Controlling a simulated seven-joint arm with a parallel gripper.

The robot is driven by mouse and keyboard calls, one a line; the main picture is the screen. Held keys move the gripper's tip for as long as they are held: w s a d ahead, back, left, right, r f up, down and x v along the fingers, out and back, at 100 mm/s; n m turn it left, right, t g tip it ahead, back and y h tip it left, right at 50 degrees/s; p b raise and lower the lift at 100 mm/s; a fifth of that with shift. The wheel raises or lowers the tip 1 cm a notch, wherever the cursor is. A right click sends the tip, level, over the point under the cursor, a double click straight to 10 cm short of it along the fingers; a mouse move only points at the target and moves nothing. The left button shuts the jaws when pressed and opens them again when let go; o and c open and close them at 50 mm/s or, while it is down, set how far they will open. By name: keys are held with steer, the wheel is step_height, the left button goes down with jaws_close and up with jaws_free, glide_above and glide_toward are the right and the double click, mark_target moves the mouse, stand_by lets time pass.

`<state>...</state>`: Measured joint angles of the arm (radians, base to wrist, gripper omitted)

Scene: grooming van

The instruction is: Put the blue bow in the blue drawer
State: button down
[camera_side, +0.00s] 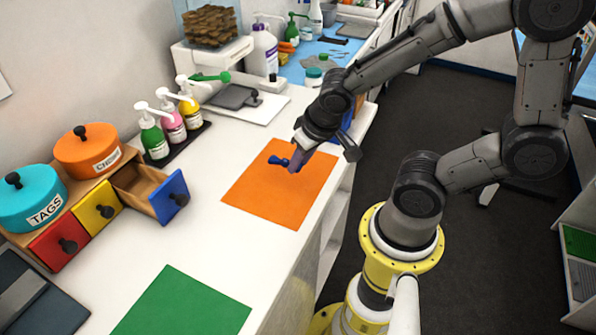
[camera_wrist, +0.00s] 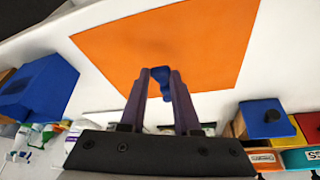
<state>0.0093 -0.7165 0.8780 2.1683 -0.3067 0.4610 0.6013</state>
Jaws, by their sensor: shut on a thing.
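The blue bow (camera_side: 278,160) is between the fingers of my gripper (camera_side: 296,163), over the orange mat (camera_side: 262,198). In the wrist view, the bow (camera_wrist: 160,76) shows between the purple fingertips of my gripper (camera_wrist: 160,82). I cannot tell whether the bow touches the mat. The blue drawer (camera_side: 170,197) is pulled open from the small wooden drawer unit at the left, and its inside looks empty from here. Its blue front also shows in the wrist view (camera_wrist: 265,118) at the right.
Red (camera_side: 58,243) and yellow (camera_side: 97,207) drawers look shut. Teal (camera_side: 30,208) and orange (camera_side: 88,157) tins sit on the unit. Pump bottles (camera_side: 170,125) stand behind the open drawer. A green mat (camera_side: 185,305) lies in front; white counter is clear between mats.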

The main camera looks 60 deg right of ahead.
mark_target(300, 169)
steer(key=shift+w+f, duration=0.2)
steer(key=shift+f, duration=1.65)
steer(key=shift+f, duration=0.15)
steer(key=c, duration=0.6)
jaws_free()
